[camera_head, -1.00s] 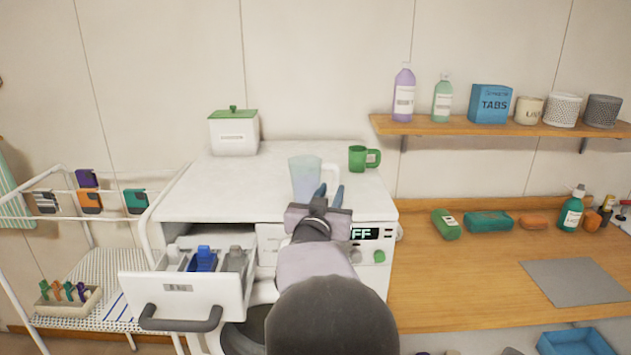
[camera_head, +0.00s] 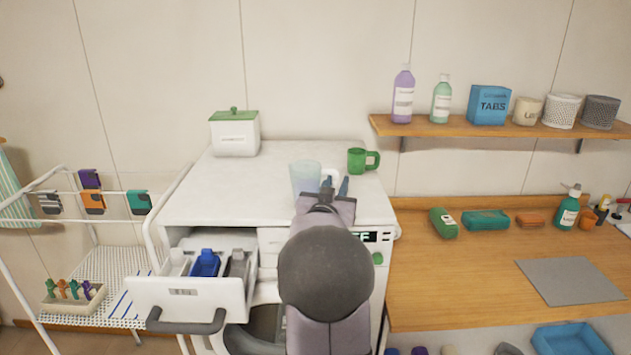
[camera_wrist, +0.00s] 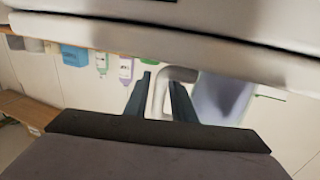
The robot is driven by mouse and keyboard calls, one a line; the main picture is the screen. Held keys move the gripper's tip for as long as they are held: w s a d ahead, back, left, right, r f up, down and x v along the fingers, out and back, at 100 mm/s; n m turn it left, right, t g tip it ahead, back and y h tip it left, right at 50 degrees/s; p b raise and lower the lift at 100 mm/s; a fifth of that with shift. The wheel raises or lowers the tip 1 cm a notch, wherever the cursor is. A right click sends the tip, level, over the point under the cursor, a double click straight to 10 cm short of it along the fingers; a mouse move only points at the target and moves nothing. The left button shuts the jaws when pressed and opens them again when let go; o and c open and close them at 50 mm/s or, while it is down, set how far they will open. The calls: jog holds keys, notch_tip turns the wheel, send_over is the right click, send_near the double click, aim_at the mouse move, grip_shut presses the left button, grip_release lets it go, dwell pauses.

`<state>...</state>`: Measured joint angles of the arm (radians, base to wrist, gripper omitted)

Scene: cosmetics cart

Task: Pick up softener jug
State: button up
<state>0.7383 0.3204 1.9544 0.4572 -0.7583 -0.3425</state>
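The softener jug, a translucent pale-blue jug (camera_head: 305,179) with a white handle, stands upright on top of the white washing machine (camera_head: 235,195). My gripper (camera_head: 335,185) is at the handle side of the jug, its two dark fingers apart. In the wrist view, which is upside down, the jug body (camera_wrist: 222,95) is right of the fingers. The white handle (camera_wrist: 161,92) shows between the open fingers (camera_wrist: 160,95), with gaps on both sides. I cannot tell how deep it sits between them. My arm hides the lower part of the jug in the head view.
A green mug (camera_head: 358,161) stands close behind and right of the jug. A white box with green lid (camera_head: 235,135) is at the back left. An open detergent drawer (camera_head: 190,295) juts out at the front left. A shelf (camera_head: 450,126) with bottles hangs at right.

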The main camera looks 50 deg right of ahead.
jog(key=shift+p+x, duration=0.35)
jog(key=shift+x, duration=0.75)
jog(key=shift+r, duration=0.1)
grip_shut()
jog(key=shift+r, duration=0.25)
notch_tip(320, 180, up, 9)
jog(key=b, duration=0.1)
dwell(0.4)
jog(key=shift+r, duration=0.2)
